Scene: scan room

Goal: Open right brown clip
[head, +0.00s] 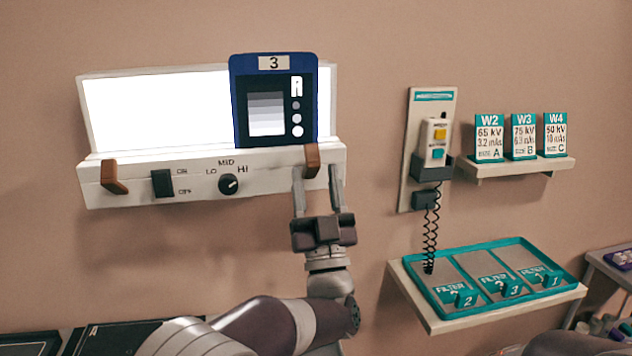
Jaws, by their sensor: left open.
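The right brown clip (312,160) is on the front ledge of the white light box (210,190), near its right end. It stands upright over the lower right edge of a blue framed film marked 3 (240,100). My left gripper (317,178) is raised from below, with its two fingers apart on either side of the clip. Whether the fingers touch the clip I cannot tell. The left brown clip (114,176) sits at the left end of the ledge and leans outward. My right gripper is not in view.
The ledge carries a black switch (162,183) and a dial (228,184). To the right are a hand control (435,140) with a coiled cord, a shelf of cards (520,167), and a teal filter tray (450,312). Bare wall lies between the box and hand control.

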